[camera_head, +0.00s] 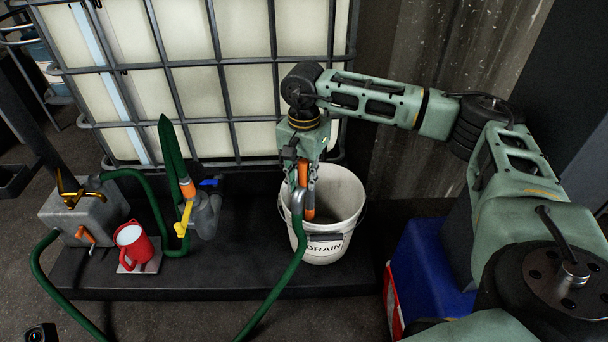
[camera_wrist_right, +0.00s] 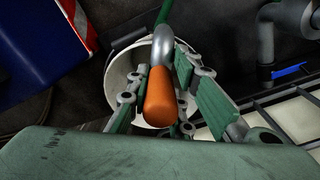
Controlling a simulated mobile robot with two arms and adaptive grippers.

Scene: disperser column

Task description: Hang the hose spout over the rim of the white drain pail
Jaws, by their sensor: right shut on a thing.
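The white drain pail (camera_head: 345,240), marked DRAIN, stands upright on a dark platform, and its rim also shows in the wrist view (camera_wrist_right: 115,80). My right gripper (camera_head: 301,178) is above the pail's left side, pointing down and shut on the hose spout. The spout has a grey curved metal part (camera_head: 298,204) and an orange grip, which shows between the fingers in the wrist view (camera_wrist_right: 160,97). The green hose (camera_head: 299,240) runs down in front of the pail. I cannot tell whether the spout touches the rim. My left gripper is not in view.
A caged white tank (camera_head: 235,90) stands behind the platform. A grey valve with a yellow handle (camera_head: 184,218), a red jug (camera_head: 133,243) and a metal box (camera_head: 75,212) are to the left. A blue bin (camera_head: 425,265) is right of the pail.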

